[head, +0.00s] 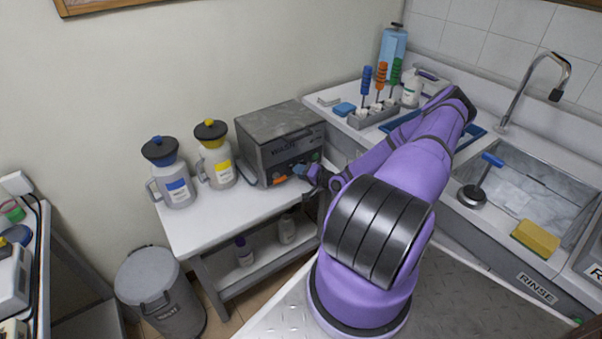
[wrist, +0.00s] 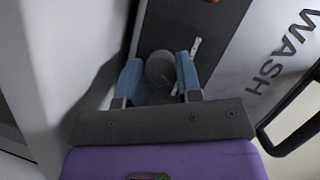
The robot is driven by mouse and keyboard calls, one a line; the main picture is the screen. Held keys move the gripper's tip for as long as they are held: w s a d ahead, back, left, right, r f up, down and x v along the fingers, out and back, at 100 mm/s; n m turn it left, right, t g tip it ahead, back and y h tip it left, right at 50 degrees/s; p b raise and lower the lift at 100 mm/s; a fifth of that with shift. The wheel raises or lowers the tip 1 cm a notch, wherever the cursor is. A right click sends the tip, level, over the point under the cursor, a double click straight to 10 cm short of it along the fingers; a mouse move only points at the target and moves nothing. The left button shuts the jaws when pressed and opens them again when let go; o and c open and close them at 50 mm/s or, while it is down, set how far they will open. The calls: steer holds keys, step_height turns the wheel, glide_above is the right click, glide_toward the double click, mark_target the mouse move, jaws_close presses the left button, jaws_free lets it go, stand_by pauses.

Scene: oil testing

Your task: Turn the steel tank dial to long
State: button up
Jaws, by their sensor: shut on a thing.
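The steel tank (head: 281,140) is a grey box on the white side table, with dials and an orange control on its front. My gripper (head: 302,171) is at the right part of that front panel, and my arm reaches to it from the right. In the wrist view my gripper (wrist: 160,80) has its two blue fingers on either side of a round dark grey dial (wrist: 160,66), shut on it. A white mark (wrist: 195,48) lies on the panel just right of the dial. The dial's setting and any label for long cannot be read.
A blue-capped jug (head: 171,178) and a yellow-capped jug (head: 215,158) stand left of the tank. A rack (head: 372,116) with colored-handled tools is on the counter behind my arm. The sink (head: 545,175) is at right. A grey bin (head: 160,290) stands on the floor.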

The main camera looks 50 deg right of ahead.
steer(key=shift+d+f+m+t+y, duration=0.1)
steer(key=shift+m+t+y, duration=0.3)
steer(key=shift+m, duration=0.8)
steer(key=o, duration=0.9)
steer(key=shift+s, duration=0.1)
steer(key=s, duration=0.4)
steer(key=s+d, duration=0.1)
steer(key=s, duration=0.2)
steer(key=shift+s+r, duration=0.1)
steer(key=shift+r, duration=0.3)
steer(key=shift+d, duration=0.1)
